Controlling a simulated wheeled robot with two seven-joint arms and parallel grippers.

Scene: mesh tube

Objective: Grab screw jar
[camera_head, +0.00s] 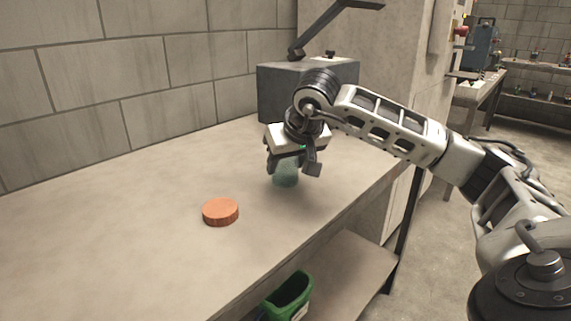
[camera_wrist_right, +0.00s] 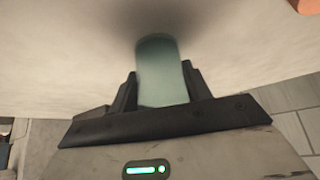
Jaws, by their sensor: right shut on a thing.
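The screw jar (camera_head: 286,178) is a greenish, translucent cylinder on the table, below my right gripper in the head view. My right gripper (camera_head: 291,166) reaches down over it, shut on its upper part. In the right wrist view the jar (camera_wrist_right: 160,72) stands between the two dark fingers of the gripper (camera_wrist_right: 160,92). The jar looks upright, its lower end at or close to the tabletop. An orange round lid (camera_head: 220,212) lies flat on the table, left of and nearer than the jar. My left gripper is not in view.
A grey box (camera_head: 275,90) with a dark lamp-like arm stands behind my gripper against the wall. The beige tabletop (camera_head: 110,235) is clear to the left. A green bin (camera_head: 289,297) sits below the table's front edge.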

